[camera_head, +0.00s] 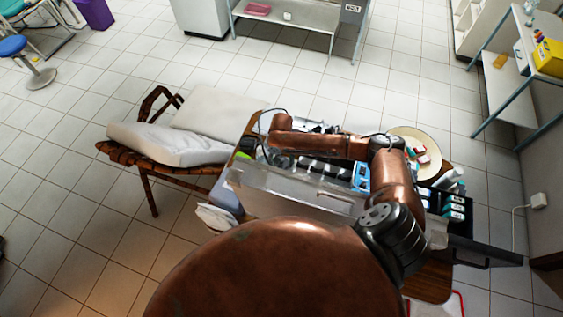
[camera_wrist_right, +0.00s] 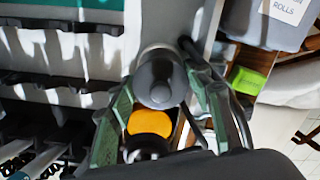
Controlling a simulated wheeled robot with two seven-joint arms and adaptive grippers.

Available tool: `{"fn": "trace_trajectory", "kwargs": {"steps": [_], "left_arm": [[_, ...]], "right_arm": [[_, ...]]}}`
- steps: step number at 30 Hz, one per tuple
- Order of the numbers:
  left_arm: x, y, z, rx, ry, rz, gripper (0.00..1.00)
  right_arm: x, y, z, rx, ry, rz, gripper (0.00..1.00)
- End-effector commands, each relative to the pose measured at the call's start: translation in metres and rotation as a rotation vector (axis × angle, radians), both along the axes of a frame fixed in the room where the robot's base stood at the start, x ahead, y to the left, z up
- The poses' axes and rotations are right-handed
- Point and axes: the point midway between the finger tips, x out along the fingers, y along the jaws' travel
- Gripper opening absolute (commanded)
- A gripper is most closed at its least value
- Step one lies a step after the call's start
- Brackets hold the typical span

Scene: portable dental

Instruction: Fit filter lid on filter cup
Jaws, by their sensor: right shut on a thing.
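My right gripper (camera_wrist_right: 160,88) shows in the right wrist view with its green-padded fingers closed on a grey round piece (camera_wrist_right: 158,78), which looks like the filter lid. An orange disc with a dark rounded part (camera_wrist_right: 149,122) shows between the fingers, nearer the camera; I cannot tell what it belongs to. The filter cup cannot be told apart from the grey parts here, so I cannot tell whether lid and cup touch. In the head view my right arm reaches left over the dental unit and hides much of it. My left gripper is not in view.
The metal case's clear-edged panel (camera_head: 290,188) stands along the near side. A green box (camera_wrist_right: 249,80) and a grey bin labelled ROLLS (camera_wrist_right: 285,22) are right of the gripper in the wrist view. A round cream tray (camera_head: 428,144) and a dark rack (camera_head: 456,208) stand at the right.

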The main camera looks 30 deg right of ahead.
Motion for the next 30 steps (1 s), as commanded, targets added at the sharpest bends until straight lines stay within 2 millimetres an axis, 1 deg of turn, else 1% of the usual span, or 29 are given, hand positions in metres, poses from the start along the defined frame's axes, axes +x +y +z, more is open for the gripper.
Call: {"fn": "trace_trajectory", "kwargs": {"steps": [3,4,12,13,20,23,26,30], "left_arm": [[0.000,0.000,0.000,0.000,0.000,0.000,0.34],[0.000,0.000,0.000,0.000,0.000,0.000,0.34],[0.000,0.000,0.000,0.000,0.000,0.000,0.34],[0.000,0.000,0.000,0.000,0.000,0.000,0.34],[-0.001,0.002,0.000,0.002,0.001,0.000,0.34],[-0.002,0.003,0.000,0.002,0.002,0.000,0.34],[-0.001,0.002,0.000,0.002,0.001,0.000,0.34],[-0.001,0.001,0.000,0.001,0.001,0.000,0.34]], "right_arm": [[0.000,0.000,0.000,0.000,0.000,0.000,0.28],[0.000,0.000,0.000,0.000,0.000,0.000,0.47],[0.000,0.000,0.000,0.000,0.000,0.000,0.65],[0.000,0.000,0.000,0.000,0.000,0.000,0.67],[0.000,0.000,0.000,0.000,0.000,0.000,0.67],[0.000,0.000,0.004,0.001,0.000,0.000,0.67],[0.001,0.000,0.015,0.000,-0.001,-0.001,0.67],[0.001,0.000,0.042,0.001,-0.003,0.001,0.67]]}}
